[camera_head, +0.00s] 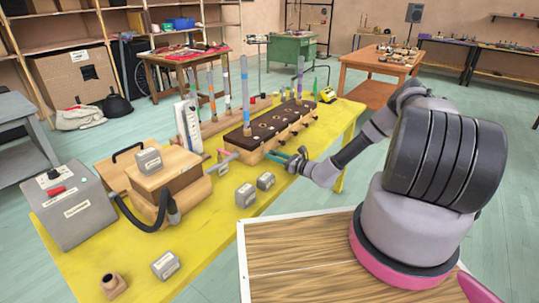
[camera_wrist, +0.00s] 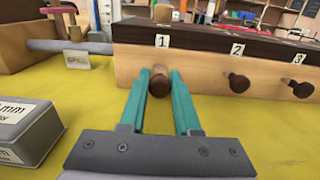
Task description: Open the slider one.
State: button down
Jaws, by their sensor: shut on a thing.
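The slider box (camera_head: 268,128) is a long wooden box with a dark top, standing on the yellow table. In the wrist view its pale front (camera_wrist: 205,72) carries a row of dark round knobs under number labels. My gripper (camera_wrist: 160,78) has its teal fingers on either side of the slider one knob (camera_wrist: 159,86), under the label 1, and is shut on it. In the head view my gripper (camera_head: 288,160) is at the near side of the box. The slider's shaft behind the knob is hidden.
Knobs 2 (camera_wrist: 239,82) and 3 (camera_wrist: 302,89) stick out to the right. A grey labelled block (camera_wrist: 25,128) sits at the left on the yellow table (camera_head: 85,262). A wooden box (camera_head: 168,183) and a grey case (camera_head: 75,207) stand farther left.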

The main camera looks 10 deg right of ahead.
jog(key=shift+s+d, duration=0.2)
jog(key=shift+d, duration=0.05)
jog(key=c, duration=0.6)
grip_release()
jog(key=shift+c, duration=0.2)
jog(key=v, duration=1)
jog(key=shift+s+d, duration=0.25)
